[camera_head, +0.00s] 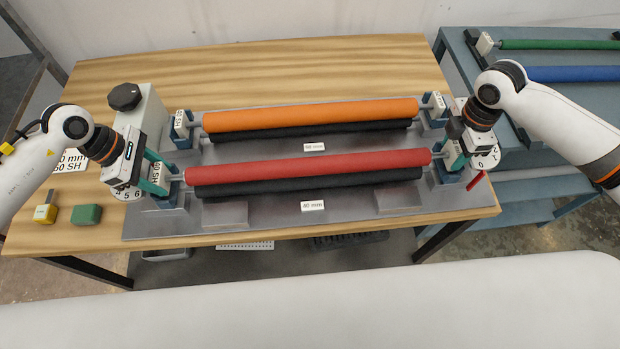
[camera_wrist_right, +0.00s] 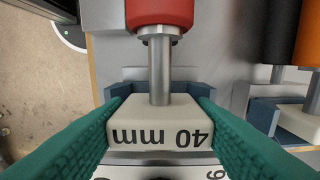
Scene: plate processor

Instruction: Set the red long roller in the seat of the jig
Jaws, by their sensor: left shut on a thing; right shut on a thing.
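The red long roller (camera_head: 310,168) lies level across the front of the jig (camera_head: 350,215), above a black roller (camera_head: 310,185). My left gripper (camera_head: 157,172) is shut on the white end block at the roller's left end. My right gripper (camera_head: 452,155) is shut on the white end block at its right end. In the right wrist view the teal fingers (camera_wrist_right: 158,125) flank this block (camera_wrist_right: 155,120), marked "40 mm". Blue seat walls (camera_wrist_right: 203,90) stand at both sides of the block. I cannot tell whether the block rests fully down in the seat.
An orange roller (camera_head: 310,114) sits in the rear of the jig. A grey box with a black knob (camera_head: 124,97) stands at its left. Green and yellow blocks (camera_head: 87,214) lie on the wooden table (camera_head: 260,65). A blue side table (camera_head: 520,110) holds green and blue rollers.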

